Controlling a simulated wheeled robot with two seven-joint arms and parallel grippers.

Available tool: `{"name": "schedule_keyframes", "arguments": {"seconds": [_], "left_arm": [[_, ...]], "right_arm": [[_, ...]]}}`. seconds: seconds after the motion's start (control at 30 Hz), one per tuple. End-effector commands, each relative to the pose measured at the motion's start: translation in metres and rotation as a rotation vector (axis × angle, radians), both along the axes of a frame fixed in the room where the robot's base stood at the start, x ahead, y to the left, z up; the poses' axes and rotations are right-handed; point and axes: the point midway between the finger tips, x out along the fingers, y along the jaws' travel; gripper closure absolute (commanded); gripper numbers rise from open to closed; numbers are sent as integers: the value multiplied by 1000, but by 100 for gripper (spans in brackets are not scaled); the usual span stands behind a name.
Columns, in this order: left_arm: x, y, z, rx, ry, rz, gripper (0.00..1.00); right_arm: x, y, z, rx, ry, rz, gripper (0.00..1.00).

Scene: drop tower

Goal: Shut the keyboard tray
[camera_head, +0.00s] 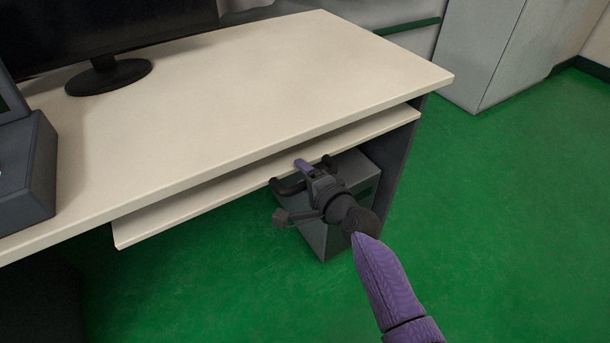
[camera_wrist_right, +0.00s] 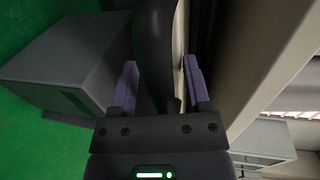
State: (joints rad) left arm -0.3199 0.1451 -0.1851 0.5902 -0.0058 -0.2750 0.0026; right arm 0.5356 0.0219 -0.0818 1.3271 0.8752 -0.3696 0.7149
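The keyboard tray (camera_head: 220,198) is a pale board under the desk top, with its front edge sticking out past the desk edge. A dark curved handle (camera_head: 288,187) shows at its front edge, partly hidden by my right gripper (camera_head: 312,172). In the right wrist view the dark handle (camera_wrist_right: 155,45) lies between the two purple fingers of the right gripper (camera_wrist_right: 160,88). The fingers stand apart with a gap beside the handle, so the gripper looks open around it. Whether a finger touches it I cannot tell. My left gripper is in neither view.
The pale desk top (camera_head: 240,95) overhangs the tray and carries a monitor (camera_head: 108,75) and a dark box-like device (camera_head: 28,180) at left. A grey cabinet (camera_head: 318,235) stands below the tray, behind my gripper. The green floor at right is clear.

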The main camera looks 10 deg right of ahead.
Motion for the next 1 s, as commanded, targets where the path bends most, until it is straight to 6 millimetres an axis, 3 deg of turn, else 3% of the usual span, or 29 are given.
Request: {"name": "schedule_keyframes", "arguments": {"seconds": [0.23,0.53,0.7,1.0], "left_arm": [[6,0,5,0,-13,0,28],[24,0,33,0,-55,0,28],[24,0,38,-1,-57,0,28],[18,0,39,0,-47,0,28]], "right_arm": [[-7,-3,6,0,-5,-2,39],[-66,-25,21,-1,-4,-1,39],[-88,-32,22,-1,-2,0,39],[-91,-33,21,0,-1,0,39]]}}
